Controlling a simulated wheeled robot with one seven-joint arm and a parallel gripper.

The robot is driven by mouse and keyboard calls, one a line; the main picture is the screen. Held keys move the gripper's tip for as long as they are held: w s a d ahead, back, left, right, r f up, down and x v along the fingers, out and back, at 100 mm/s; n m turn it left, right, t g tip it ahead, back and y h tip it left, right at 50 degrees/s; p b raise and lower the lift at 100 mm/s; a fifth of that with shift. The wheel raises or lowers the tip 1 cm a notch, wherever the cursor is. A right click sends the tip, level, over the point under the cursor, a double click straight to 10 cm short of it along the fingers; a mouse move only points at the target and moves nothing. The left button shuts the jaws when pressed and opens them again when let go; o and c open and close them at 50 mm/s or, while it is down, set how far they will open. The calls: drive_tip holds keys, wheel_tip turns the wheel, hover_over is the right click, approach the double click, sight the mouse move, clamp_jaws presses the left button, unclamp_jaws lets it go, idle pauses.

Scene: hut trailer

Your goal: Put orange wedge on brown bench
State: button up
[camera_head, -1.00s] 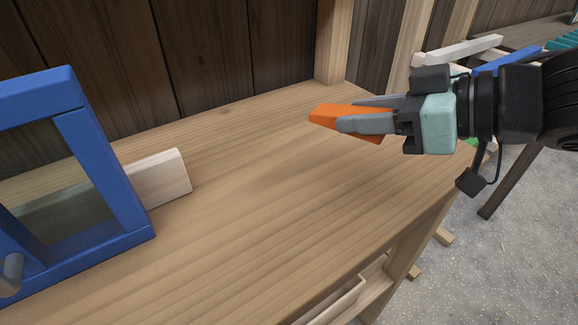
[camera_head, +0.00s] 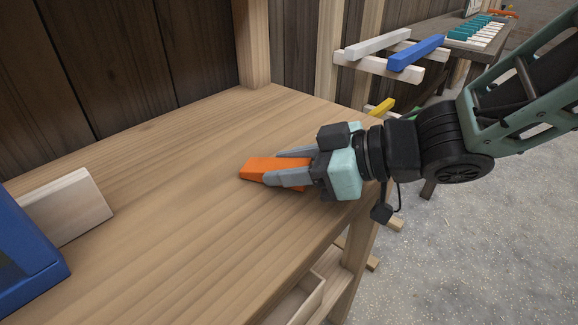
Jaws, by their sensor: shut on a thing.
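An orange wedge (camera_head: 262,167) is held between the fingers of my gripper (camera_head: 282,169). My gripper is shut on it, and the wedge sticks out to the left past the fingertips. The wedge is low over the wooden bench top (camera_head: 190,235), towards its right end. I cannot tell whether its underside touches the wood. The rear part of the wedge is hidden by the fingers.
A blue frame (camera_head: 30,255) and a pale wooden block (camera_head: 70,205) stand on the bench at the left. A rack with a blue bar (camera_head: 415,52) and a pale bar (camera_head: 378,43) is behind my arm. The middle of the bench is clear.

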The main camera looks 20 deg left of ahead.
drive_tip(key=shift+f, duration=0.15)
drive_tip(key=o, duration=1)
drive_tip(key=shift+r, duration=0.2)
drive_tip(key=p+v, duration=0.3)
drive_tip(key=v, duration=0.9)
drive_tip(key=shift+f, duration=0.1)
